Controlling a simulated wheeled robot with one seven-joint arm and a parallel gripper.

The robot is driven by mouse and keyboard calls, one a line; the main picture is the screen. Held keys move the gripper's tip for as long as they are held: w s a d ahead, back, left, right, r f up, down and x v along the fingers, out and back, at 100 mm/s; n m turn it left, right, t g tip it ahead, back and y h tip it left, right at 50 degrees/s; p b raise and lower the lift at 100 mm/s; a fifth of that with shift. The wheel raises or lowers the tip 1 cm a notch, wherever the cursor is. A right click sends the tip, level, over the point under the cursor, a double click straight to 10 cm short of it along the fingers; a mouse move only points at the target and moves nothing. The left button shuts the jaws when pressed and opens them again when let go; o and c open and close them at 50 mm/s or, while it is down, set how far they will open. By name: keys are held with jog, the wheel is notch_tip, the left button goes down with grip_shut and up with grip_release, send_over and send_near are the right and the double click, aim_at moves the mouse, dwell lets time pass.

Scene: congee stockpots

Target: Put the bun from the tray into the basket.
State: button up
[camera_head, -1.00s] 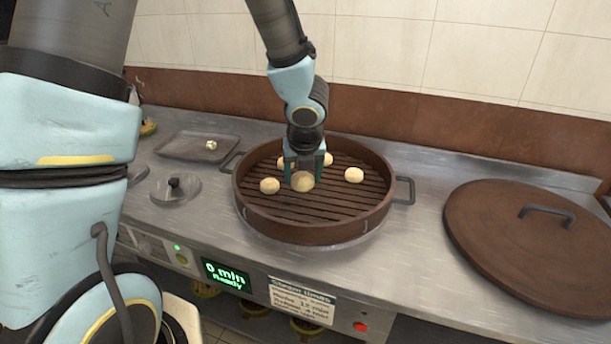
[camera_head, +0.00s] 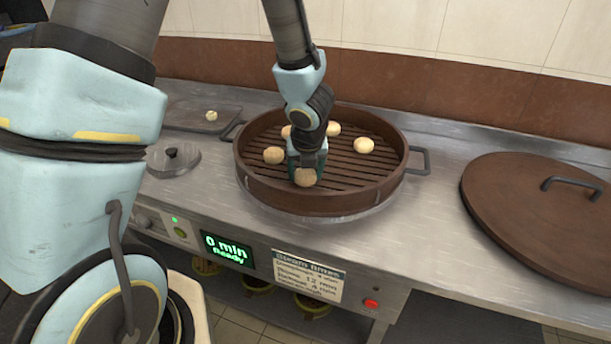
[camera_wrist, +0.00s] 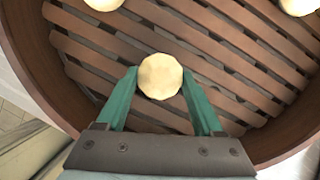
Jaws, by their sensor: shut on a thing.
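My gripper (camera_head: 306,170) has green fingers and is shut on a pale round bun (camera_head: 306,178). In the wrist view the bun (camera_wrist: 160,76) sits between the two fingertips, over the slats. The basket (camera_head: 300,203) is a round brown steamer with a slatted floor and a side handle. My gripper is inside its rim, toward the front wall. Whether the held bun touches the slats is hard to tell. Other buns lie apart on the slats: one at left (camera_head: 273,155), one at right (camera_head: 363,145) and others behind. The tray (camera_head: 182,114) at the back left has one small pale piece on it.
A large brown lid (camera_head: 530,215) with a handle lies on the counter at right. A small metal lid (camera_head: 172,160) with a black knob sits at left. A control panel reading "0 min Ready" (camera_head: 228,249) is on the front. The basket's front-right slats are free.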

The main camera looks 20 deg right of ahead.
jog(key=shift+f, duration=0.15)
jog(key=o, duration=1.3)
jog(key=shift+o, duration=0.2)
jog(key=shift+r, duration=0.2)
jog(key=shift+r, duration=0.35)
jog(key=p+v, duration=0.5)
jog(key=v, duration=0.6)
jog(key=shift+s, duration=0.25)
